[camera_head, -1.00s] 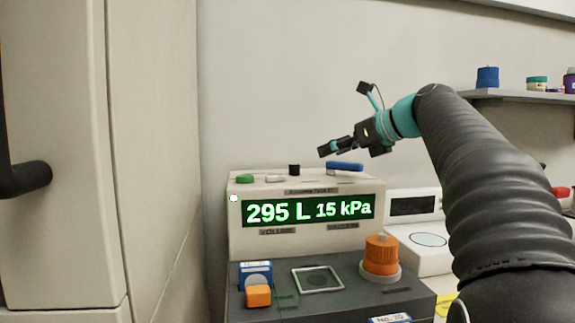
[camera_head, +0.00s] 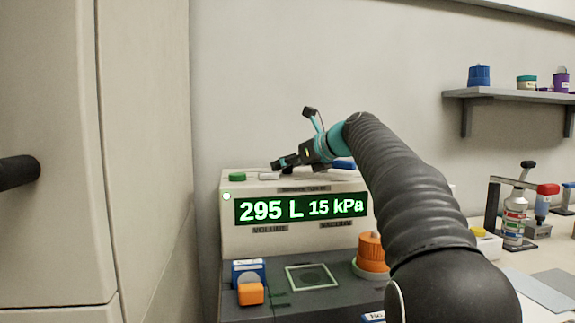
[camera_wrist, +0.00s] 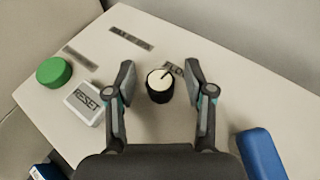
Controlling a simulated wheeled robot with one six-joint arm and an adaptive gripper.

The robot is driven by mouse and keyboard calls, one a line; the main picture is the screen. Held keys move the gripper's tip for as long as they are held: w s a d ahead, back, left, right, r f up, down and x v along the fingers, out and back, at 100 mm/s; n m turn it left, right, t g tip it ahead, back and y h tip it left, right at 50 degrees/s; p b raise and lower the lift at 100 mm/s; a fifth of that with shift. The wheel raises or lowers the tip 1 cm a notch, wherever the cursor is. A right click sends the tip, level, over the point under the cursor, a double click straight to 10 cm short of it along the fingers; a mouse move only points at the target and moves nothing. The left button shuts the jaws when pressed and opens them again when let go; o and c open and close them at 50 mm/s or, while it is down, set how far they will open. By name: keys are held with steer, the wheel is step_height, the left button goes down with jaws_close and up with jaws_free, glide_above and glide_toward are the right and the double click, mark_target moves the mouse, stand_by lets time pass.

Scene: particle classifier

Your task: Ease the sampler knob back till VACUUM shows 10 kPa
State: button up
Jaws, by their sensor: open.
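The sampler (camera_head: 232,240) is a pale box whose green display (camera_head: 302,208) reads 295 L over VOLUME and 15 kPa over VACUUM. In the wrist view, the sampler knob (camera_wrist: 159,91) is a black cylinder with a white top and a dark pointer line. It stands upright on the sampler's top. My gripper (camera_wrist: 160,72) is open, with one finger to each side of the knob and a visible gap at both sides. In the head view, my gripper (camera_head: 282,164) is low over the sampler's top and the knob cannot be made out.
A green button (camera_wrist: 54,71) and a RESET button (camera_wrist: 86,101) lie left of the knob. A blue object (camera_wrist: 261,154) lies to the right. In the head view, an orange-capped container (camera_head: 371,252) stands in front of the sampler, and a shelf (camera_head: 500,92) hangs at right.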

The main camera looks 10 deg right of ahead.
jaws_close()
steer(key=shift+w+n+g+y+p, duration=0.15)
steer(key=shift+n+g+y+p, duration=0.15)
steer(key=shift+n+y+p, duration=0.15)
steer(key=shift+n+g+y, duration=0.7)
steer(key=shift+n+y, duration=0.15)
steer(key=shift+n, duration=0.1)
jaws_free()
